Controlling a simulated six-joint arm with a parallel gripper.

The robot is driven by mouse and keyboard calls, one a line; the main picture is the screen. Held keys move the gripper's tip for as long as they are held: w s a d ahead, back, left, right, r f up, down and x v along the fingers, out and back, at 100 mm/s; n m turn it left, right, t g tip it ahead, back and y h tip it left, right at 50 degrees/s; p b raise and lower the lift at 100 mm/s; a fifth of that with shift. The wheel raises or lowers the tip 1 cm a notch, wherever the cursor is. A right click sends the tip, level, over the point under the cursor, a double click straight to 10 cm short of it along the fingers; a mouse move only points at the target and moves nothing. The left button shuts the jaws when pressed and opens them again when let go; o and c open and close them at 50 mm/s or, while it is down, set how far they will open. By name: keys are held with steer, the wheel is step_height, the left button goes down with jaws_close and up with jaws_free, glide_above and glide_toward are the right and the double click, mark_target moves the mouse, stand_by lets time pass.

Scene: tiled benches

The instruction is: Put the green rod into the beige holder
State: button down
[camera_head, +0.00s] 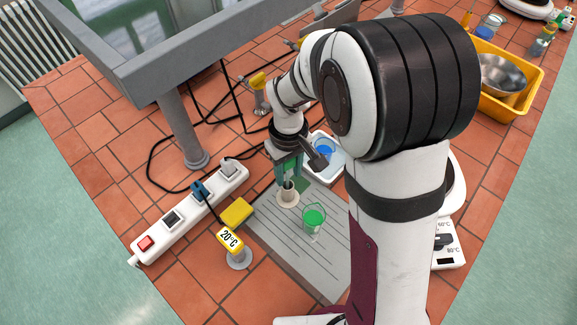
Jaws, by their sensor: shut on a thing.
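My gripper (288,178) points down near the middle of the bench, directly above the beige holder (288,199). It is shut on the green rod (290,171), of which only a little shows between the fingers. The beige holder is a small round stand on the grey lined mat (325,268). The rod's lower end is close to the holder's top. I cannot tell whether it is inside the opening or just over it.
A beaker with green content (314,218) stands close to the holder's right. A white tray (333,162) is behind. A yellow crate (521,103) stands far right.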

steer(key=shift+f, duration=0.55)
steer(key=shift+c, duration=1.9)
jaws_free()
step_height(320, 180, up, 16)
steer(key=shift+f, duration=0.1)
